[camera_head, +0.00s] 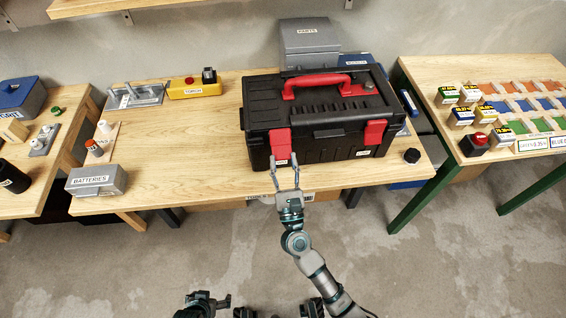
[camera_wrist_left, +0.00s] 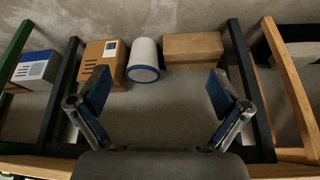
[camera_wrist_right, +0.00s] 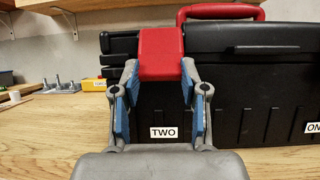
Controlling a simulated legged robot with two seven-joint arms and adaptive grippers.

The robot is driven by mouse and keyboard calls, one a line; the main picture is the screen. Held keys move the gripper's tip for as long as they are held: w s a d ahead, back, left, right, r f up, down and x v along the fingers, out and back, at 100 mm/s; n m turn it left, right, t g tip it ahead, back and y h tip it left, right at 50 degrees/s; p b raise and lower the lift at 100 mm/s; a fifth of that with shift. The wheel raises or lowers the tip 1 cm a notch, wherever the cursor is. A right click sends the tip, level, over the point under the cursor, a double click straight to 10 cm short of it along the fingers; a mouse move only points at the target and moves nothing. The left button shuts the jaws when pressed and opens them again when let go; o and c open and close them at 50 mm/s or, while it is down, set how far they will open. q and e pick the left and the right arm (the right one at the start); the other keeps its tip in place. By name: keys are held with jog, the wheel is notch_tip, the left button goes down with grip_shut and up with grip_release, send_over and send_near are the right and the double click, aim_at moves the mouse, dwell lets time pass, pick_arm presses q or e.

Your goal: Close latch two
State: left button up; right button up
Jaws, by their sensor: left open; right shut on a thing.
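A black toolbox (camera_head: 325,115) with a red handle (camera_head: 320,83) stands closed on the middle table. Latch two (camera_head: 280,143) is the red latch at the left of its front; in the right wrist view, latch two (camera_wrist_right: 161,54) hangs down the front above a "TWO" label (camera_wrist_right: 164,132). My right gripper (camera_head: 285,163) is at this latch, its blue-padded fingers (camera_wrist_right: 161,90) shut on the latch's sides. The other red latch (camera_head: 375,133) is at the right of the front. My left gripper (camera_head: 206,302) is low in front of the table; its fingers (camera_wrist_left: 155,85) are open and empty.
A grey batteries box (camera_head: 97,180), a yellow box (camera_head: 195,88) and a metal rack (camera_head: 136,95) lie left of the toolbox. A black knob (camera_head: 411,156) lies to its right. Boxes (camera_wrist_left: 193,48) stand beneath the table.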

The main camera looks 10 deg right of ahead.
pick_arm(q)
jog(key=w+d+r+t+h+b, duration=0.1)
jog(key=w+d+r+t, duration=0.1)
jog(key=w, duration=0.3)
jog(key=w+d+r+t+h+b, duration=0.1)
jog(key=w+d+r+t+b, duration=0.1)
jog(key=w+t, duration=0.3)
jog(key=shift+w+r+t, duration=0.3)
jog(key=shift+w+r, duration=0.35)
jog(key=shift+r, duration=0.1)
pick_arm(e)
jog(key=shift+w+t, duration=0.2)
jog(key=shift+t, duration=0.4)
pick_arm(q)
jog(key=shift+w+d+r+b, duration=0.15)
jog(key=shift+d+r+b, duration=0.05)
jog(key=shift+r+b, duration=0.1)
pick_arm(e)
jog(key=o, duration=1.1)
jog(key=shift+s, duration=0.1)
jog(key=shift+o, duration=0.2)
jog(key=shift+f, duration=0.1)
pick_arm(q)
jog(key=shift+f, duration=0.15)
pick_arm(e)
jog(key=shift+s+f, duration=0.15)
jog(key=shift+f, duration=0.1)
jog(key=v, duration=1.1)
jog(key=shift+s, duration=0.25)
